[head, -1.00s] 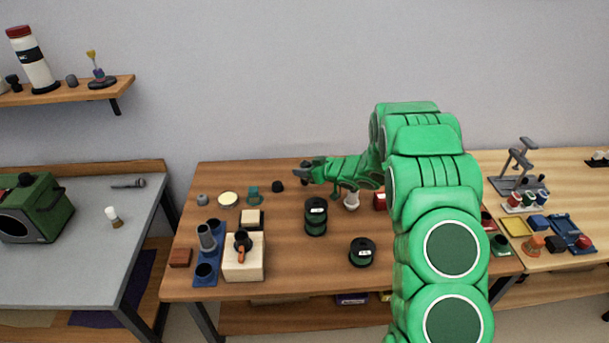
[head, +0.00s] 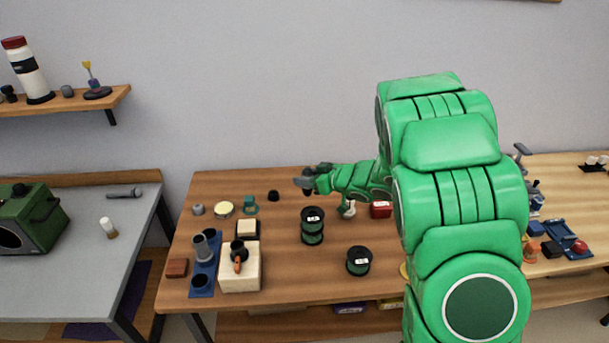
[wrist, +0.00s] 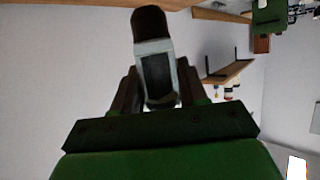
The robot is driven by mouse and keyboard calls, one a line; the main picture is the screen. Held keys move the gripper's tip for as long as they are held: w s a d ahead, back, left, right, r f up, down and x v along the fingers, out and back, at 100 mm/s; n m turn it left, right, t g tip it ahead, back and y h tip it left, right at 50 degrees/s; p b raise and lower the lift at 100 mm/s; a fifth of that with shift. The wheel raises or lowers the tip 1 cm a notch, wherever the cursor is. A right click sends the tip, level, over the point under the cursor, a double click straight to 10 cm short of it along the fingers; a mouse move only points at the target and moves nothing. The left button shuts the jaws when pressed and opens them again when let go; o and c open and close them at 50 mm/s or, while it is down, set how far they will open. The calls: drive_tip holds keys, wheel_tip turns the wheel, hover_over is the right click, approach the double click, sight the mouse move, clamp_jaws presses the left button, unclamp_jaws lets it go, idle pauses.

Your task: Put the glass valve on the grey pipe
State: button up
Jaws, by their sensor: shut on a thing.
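My gripper (head: 309,182) is above the back middle of the table, shut on a small piece that I take to be the glass valve. In the wrist view the valve (wrist: 158,76) is between the two fingers, with a pale, glassy body and a dark brown rounded end pointing away from my palm. In the head view it is too small and dark to make out clearly. The grey pipe (head: 202,249) stands upright in a blue base (head: 203,282) on the table's left part, left of and nearer than my gripper, apart from it.
A cream block with a dark and orange piece (head: 240,272) stands right of the blue base. Two dark green spools (head: 312,228) (head: 358,262) stand mid-table. A pale disc (head: 224,208), a teal piece (head: 250,205) and a red-brown block (head: 177,267) are nearby.

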drive_tip(key=shift+s+d+r, duration=0.1)
drive_tip(key=shift+s+r, duration=0.25)
drive_tip(key=shift+s, duration=0.4)
drive_tip(key=shift+s+d+r, duration=0.1)
drive_tip(key=shift+s+r, duration=0.2)
drive_tip(key=shift+s, duration=0.45)
